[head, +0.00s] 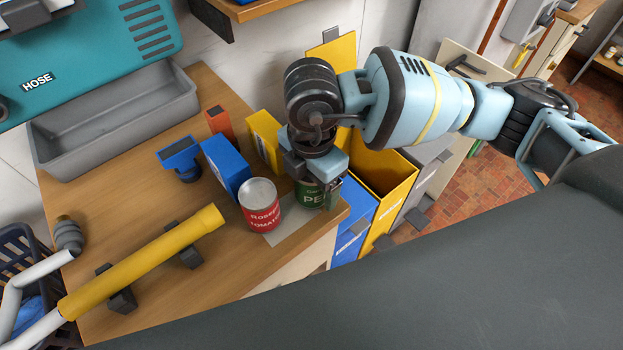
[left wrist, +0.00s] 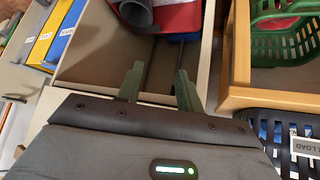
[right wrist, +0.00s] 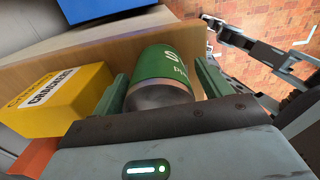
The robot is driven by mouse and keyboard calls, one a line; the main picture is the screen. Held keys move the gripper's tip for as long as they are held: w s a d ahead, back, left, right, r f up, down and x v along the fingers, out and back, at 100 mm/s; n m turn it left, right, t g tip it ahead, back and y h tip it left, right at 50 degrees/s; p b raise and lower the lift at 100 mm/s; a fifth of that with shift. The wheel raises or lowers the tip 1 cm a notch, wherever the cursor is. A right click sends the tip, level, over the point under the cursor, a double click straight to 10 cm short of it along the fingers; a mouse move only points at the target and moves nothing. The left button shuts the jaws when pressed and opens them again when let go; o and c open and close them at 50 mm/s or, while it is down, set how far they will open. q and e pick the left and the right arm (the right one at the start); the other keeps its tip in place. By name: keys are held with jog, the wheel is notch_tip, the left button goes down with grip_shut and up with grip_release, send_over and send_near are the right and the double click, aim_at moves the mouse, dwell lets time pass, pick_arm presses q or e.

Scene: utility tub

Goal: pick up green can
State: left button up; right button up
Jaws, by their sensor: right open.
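The green can (head: 313,200) stands near the right corner of the wooden counter, partly hidden under my right gripper (head: 319,175). In the right wrist view the green can (right wrist: 160,66) lies between the two fingers of my right gripper (right wrist: 160,82). The fingers are apart, one on each side of the can; I cannot tell whether either touches it. My left gripper (left wrist: 159,88) shows only in the left wrist view, with its fingers apart and nothing between them. It is over an open drawer (left wrist: 90,62).
A red tomato can (head: 260,204) stands just left of the green can. A blue box (head: 225,167) and a yellow crackers box (right wrist: 52,103) are close by. A yellow tube (head: 145,262) lies on holders. Yellow and blue bins (head: 392,200) stand beyond the counter's right edge.

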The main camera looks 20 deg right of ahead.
jog(key=shift+f, duration=0.45)
jog(key=c, duration=1.1)
jog(key=shift+o, duration=0.2)
jog(key=shift+r, duration=0.15)
